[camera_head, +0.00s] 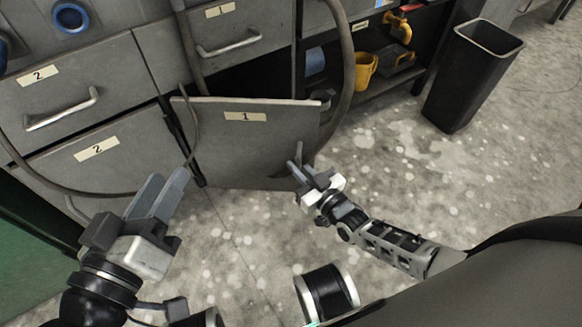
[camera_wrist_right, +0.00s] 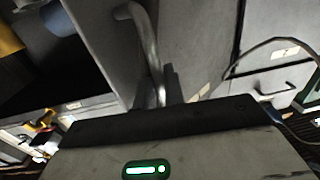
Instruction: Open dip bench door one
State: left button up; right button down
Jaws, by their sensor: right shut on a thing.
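Dip bench door one (camera_head: 255,145) is a grey cabinet door with a "1" label. It stands partly open, swung out from the bench front, with a dark gap above its top edge. Its curved metal handle (camera_wrist_right: 148,45) shows in the right wrist view. My right gripper (camera_head: 297,163) is at the door's free right side, shut on the handle; the fingers (camera_wrist_right: 165,88) hide part of the grip.
Drawer one (camera_head: 245,45) is shut above the door. Dark hoses hang across the bench front. A shelf at right holds a yellow mug (camera_head: 365,70). A black bin (camera_head: 470,80) stands on the floor at right. The floor (camera_head: 420,170) between bench and bin is clear.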

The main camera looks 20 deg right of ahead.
jog(key=shift+s+a, duration=0.1)
jog(key=shift+a, duration=0.05)
jog(key=c, duration=1.6)
grip_release()
jog(key=shift+c, duration=0.2)
